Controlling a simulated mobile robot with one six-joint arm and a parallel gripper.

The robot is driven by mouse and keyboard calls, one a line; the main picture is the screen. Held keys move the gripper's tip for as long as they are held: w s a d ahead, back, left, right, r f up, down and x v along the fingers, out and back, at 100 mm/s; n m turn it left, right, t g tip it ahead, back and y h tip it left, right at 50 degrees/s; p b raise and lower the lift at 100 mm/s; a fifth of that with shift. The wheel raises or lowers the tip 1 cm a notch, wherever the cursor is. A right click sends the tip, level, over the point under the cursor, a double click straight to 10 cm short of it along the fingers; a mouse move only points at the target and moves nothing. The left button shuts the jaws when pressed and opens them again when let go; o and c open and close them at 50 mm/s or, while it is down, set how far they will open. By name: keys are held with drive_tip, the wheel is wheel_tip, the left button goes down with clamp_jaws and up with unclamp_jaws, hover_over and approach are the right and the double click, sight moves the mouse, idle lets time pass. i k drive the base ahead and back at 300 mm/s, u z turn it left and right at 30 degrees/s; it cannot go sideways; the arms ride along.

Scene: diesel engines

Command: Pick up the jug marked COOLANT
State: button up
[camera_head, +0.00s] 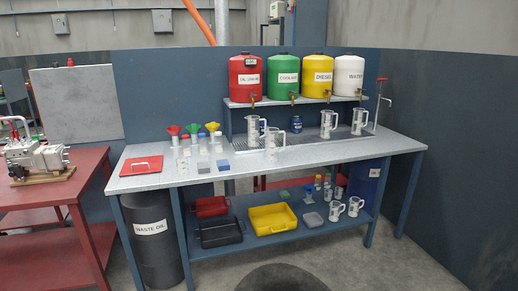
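Several clear jugs with handles are in view, with labels too small to read, so I cannot tell which is marked COOLANT. On the bench top, one jug (253,131) stands under the red tank's tap and another jug (272,143) stands just in front of it. A jug (327,123) stands below the yellow tank, and a jug (359,121) below the white tank. Two more jugs, a left one (336,210) and a right one (355,207), stand on the lower shelf. The green tank (283,74) bears the word COOLANT. My gripper is not in view.
Red (243,75), yellow (317,75) and white (348,75) tanks with taps flank the green one. Funnels (193,129) and small containers stand left on the bench (300,156). Below are a yellow tray (272,217) and WASTE OIL drum (152,240). Floor in front looks clear.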

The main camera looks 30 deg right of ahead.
sight(272, 151)
drive_tip(key=u, duration=0.1)
drive_tip(key=i, duration=1)
drive_tip(key=u, duration=0.1)
drive_tip(key=k, duration=0.9)
drive_tip(key=z, duration=0.2)
drive_tip(key=i, duration=0.4)
drive_tip(key=u, duration=0.1)
